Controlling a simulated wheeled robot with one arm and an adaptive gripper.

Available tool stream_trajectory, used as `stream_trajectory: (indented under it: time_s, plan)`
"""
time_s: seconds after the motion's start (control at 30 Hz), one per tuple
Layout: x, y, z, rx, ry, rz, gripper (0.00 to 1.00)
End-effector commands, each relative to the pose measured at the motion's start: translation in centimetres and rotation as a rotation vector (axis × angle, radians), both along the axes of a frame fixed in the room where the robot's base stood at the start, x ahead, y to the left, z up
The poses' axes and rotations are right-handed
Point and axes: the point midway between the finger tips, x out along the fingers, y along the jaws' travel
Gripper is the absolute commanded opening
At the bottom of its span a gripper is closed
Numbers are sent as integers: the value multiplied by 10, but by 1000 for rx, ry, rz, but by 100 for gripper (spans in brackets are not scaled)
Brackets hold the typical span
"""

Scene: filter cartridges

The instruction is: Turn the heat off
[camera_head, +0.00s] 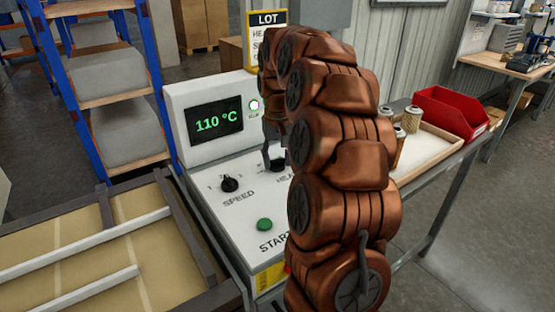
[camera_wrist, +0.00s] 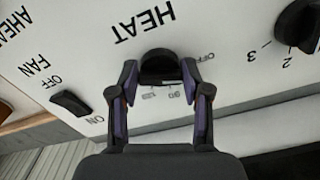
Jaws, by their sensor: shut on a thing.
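The heat knob (camera_wrist: 160,70) is black and sits on the white control panel (camera_head: 205,180), with HEAT printed beside it. OFF and number marks show around it in the wrist view. My gripper (camera_wrist: 160,75) is shut on the heat knob, one finger on each side. In the head view the knob (camera_head: 278,164) is partly hidden by my gripper (camera_head: 275,152) and arm. Which mark the knob points at I cannot tell.
The speed knob (camera_head: 229,184) and green start button (camera_head: 264,224) are left of my arm. A black fan switch (camera_wrist: 70,103) is near the heat knob. A tray (camera_head: 432,150) with cartridges (camera_head: 411,119) and a red bin (camera_head: 446,108) stand to the right.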

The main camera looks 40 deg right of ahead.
Motion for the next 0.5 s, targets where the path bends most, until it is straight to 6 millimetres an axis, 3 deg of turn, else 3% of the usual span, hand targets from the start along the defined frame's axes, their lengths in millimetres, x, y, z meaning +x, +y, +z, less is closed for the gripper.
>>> stream_trajectory:
  time_s: [0.5]
  plan:
    - [0,0,-1,1,2,178,13]
